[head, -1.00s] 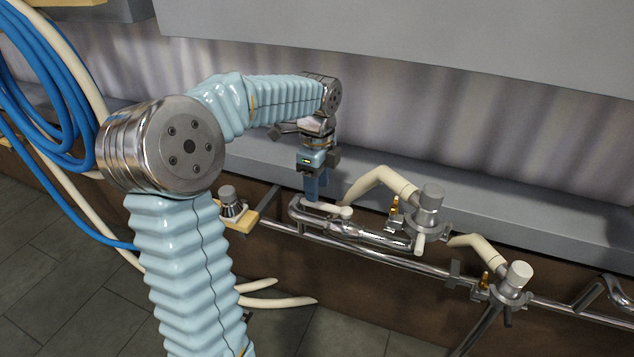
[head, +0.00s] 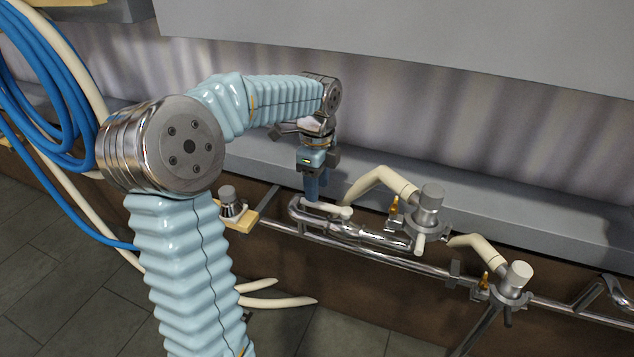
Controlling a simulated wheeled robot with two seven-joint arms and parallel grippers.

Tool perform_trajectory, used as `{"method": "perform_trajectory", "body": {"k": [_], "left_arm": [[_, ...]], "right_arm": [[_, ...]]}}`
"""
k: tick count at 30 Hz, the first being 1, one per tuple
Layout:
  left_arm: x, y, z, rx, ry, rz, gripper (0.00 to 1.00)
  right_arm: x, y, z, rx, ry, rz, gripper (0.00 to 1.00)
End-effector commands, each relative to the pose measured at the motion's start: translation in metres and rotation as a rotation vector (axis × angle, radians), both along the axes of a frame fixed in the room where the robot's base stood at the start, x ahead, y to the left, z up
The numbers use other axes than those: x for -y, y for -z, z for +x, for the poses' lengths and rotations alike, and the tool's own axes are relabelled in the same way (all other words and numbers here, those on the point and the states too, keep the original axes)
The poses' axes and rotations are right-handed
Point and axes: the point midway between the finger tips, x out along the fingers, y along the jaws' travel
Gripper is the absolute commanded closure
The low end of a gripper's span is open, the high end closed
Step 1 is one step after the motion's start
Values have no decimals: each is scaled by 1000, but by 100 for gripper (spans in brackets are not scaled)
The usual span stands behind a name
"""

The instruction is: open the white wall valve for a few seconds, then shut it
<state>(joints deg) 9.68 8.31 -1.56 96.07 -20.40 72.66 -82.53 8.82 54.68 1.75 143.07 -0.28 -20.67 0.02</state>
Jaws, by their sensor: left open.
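The white valve shows as a small cream-white lever handle (head: 328,209) on the bent chrome pipe by the wall, in the middle of the head view. The handle lies roughly level, its rounded end to the right. My left gripper (head: 312,190) points down from above at the handle's left end. Its blue fingers are open and reach the handle; I cannot tell whether they touch it. The fingers partly hide that end of the handle. My right gripper is not in view.
A small knob on a wooden block (head: 232,208) is to the left. Blue hoses (head: 45,90) hang at far left. A grey ledge (head: 480,210) runs behind.

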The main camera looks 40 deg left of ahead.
Motion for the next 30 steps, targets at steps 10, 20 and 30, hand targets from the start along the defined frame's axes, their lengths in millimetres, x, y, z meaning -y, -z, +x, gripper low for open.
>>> {"method": "perform_trajectory", "body": {"k": [10,20,30], "left_arm": [[0,0,0,0,0,0,52],[1,-14,-3,-2,-52,0,52],[1,34,-4,-5,-53,0,52]], "right_arm": [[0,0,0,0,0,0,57],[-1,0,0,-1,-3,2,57],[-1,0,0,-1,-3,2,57]]}}
